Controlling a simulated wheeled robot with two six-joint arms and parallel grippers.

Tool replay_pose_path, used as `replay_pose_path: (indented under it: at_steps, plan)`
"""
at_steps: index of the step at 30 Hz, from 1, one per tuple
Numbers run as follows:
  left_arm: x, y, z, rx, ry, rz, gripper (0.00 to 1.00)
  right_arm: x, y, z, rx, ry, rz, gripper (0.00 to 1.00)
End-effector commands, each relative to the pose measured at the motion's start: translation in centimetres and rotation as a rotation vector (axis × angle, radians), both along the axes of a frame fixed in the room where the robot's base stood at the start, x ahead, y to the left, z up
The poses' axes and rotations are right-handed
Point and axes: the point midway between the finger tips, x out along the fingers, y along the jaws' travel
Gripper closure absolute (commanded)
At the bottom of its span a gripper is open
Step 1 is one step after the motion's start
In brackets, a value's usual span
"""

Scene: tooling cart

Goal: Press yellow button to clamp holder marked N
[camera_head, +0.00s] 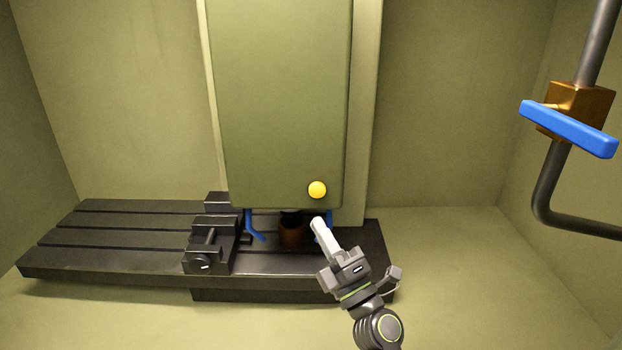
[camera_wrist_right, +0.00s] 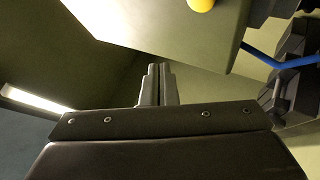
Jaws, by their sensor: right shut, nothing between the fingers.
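The yellow button (camera_head: 317,189) is a round knob low on the right part of the green machine head's front face. It also shows at the top edge of the right wrist view (camera_wrist_right: 201,4), partly cut off. My right gripper (camera_head: 318,224) is shut and empty, with its fingertips a little below the button in the head view and apart from it. In the right wrist view the closed fingers (camera_wrist_right: 159,85) point past the machine head's lower edge. A dark brown cylindrical part (camera_head: 291,232) shows under the head, partly hidden. No letter N is legible. My left gripper is not in view.
The green machine head (camera_head: 280,100) hangs over a black slotted table (camera_head: 120,240). A black vise (camera_head: 212,240) sits on the table, and blue hoses (camera_head: 252,228) hang beneath the head. A blue valve handle (camera_head: 568,128) on a pipe is at the right. The right floor is clear.

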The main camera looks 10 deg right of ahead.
Motion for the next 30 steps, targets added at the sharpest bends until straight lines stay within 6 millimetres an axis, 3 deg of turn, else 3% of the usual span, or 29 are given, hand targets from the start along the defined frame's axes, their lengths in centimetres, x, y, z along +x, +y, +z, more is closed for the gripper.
replay_pose_path:
  at_steps: [5, 14, 30]
  plan:
    - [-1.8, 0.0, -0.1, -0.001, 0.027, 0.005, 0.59, 0.0, 0.0, 0.0, 0.0, 0.001, 0.0, 1.0]
    - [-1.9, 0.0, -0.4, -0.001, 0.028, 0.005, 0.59, 0.5, -0.1, -0.2, -0.001, 0.0, 0.0, 1.0]
    - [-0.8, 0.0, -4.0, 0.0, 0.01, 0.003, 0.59, 7.2, -1.4, -0.3, -0.001, -0.001, 0.0, 1.0]
